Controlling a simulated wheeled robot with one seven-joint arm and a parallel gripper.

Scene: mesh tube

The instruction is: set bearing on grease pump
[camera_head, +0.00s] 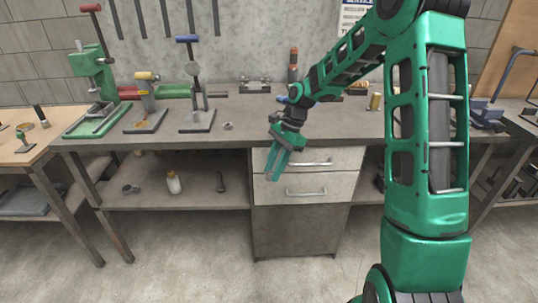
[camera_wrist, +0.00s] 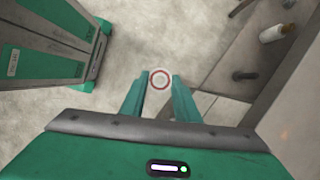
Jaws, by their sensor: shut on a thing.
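My gripper (camera_head: 280,174) hangs in front of the bench's upper drawer, fingers pointing down and slightly left. In the wrist view my gripper (camera_wrist: 160,86) is shut on a small round ring, the bearing (camera_wrist: 160,79), which has a pale centre and a reddish band. It sits between the fingertips, over the floor in front of the bench. In the head view the bearing is too small to make out. I cannot tell for sure which thing is the grease pump; an upright dark cylinder with an orange top (camera_head: 293,66) stands at the bench's back, partly behind my arm.
The workbench (camera_head: 255,112) carries a green press (camera_head: 100,82), a yellow-topped tool (camera_head: 147,100), a blue-handled stand (camera_head: 194,95) and a small ring-shaped part (camera_head: 228,126). A white bottle (camera_head: 174,182) stands on the lower shelf. The bench's front middle is mostly clear.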

